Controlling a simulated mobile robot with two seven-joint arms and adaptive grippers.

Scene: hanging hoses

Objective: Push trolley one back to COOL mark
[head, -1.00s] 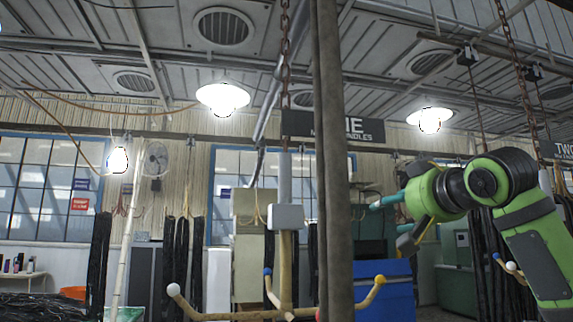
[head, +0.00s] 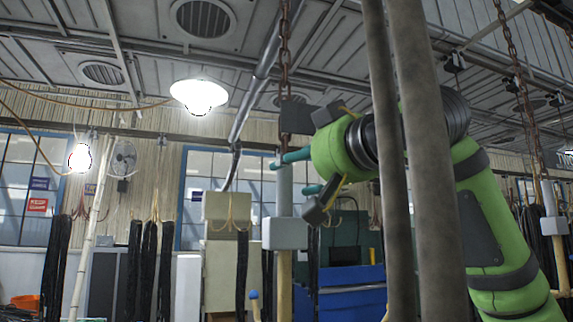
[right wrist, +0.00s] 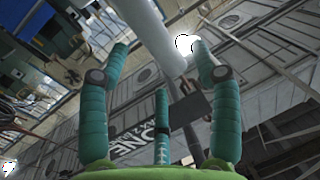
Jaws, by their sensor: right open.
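Trolley one hangs from a rusty chain (head: 284,60). It has a pale grey upright post (head: 285,200), a light grey box (head: 285,233) and a yellow pole below. My right gripper (head: 292,172) is open with its teal fingers at the post, above the box. In the right wrist view the post (right wrist: 150,30) runs between the spread fingertips; I cannot tell whether they touch it. The sign reading ONE shows in the right wrist view (right wrist: 128,145) and is mostly hidden behind my gripper in the head view. My left gripper and the COOL mark are not in view.
Two thick grey-brown hoses (head: 440,170) hang close in front of my right arm. Another trolley (head: 553,225) hangs at the right edge. A blue cabinet (head: 350,295) and a beige cabinet (head: 228,250) stand behind. Dark hoses (head: 150,260) hang at the left.

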